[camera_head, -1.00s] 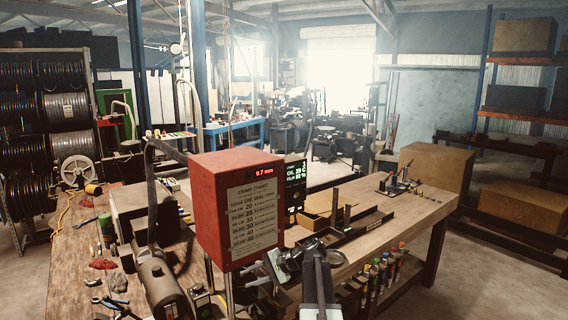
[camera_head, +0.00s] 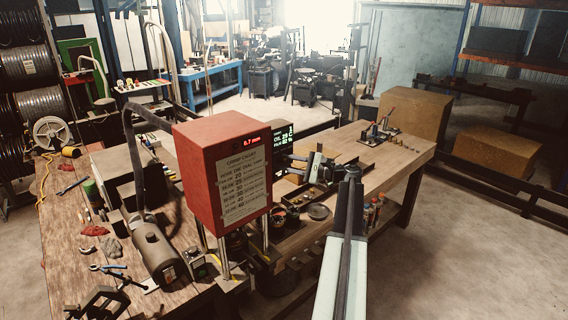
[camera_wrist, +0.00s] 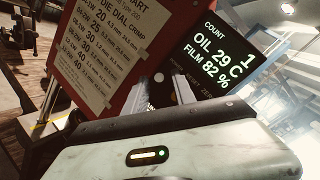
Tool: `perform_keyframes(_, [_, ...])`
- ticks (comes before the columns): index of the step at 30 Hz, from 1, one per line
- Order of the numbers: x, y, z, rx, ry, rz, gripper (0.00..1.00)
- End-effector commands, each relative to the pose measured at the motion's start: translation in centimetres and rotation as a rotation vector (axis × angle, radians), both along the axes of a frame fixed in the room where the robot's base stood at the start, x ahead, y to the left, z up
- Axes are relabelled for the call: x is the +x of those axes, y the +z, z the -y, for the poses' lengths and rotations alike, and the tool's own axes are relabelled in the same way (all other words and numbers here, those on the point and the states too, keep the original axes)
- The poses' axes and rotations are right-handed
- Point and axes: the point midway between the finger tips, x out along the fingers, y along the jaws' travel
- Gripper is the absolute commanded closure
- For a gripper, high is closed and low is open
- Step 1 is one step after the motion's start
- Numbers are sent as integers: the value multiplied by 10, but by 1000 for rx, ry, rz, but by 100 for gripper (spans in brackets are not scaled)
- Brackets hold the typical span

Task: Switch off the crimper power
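My gripper (camera_head: 298,160) is in front of this panel, to the right of the red box. In the wrist view its two fingers (camera_wrist: 171,78) point at the panel's lower left, near a small pale round knob (camera_wrist: 159,77). Whether they touch it is unclear. I cannot make out the power switch.
A grey motor (camera_head: 157,255) and hand tools lie on the bench at left. Boxes (camera_head: 414,112) stand behind.

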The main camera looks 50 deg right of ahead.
Motion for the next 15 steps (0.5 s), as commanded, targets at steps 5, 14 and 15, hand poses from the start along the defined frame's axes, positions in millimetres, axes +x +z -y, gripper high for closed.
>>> perform_keyframes(5, [10, 0, -4, 0, 1, 0, 69])
perform_keyframes(14, [10, 0, -5, -1, 2, -1, 99])
perform_keyframes(15, [10, 0, -5, -1, 3, 0, 100])
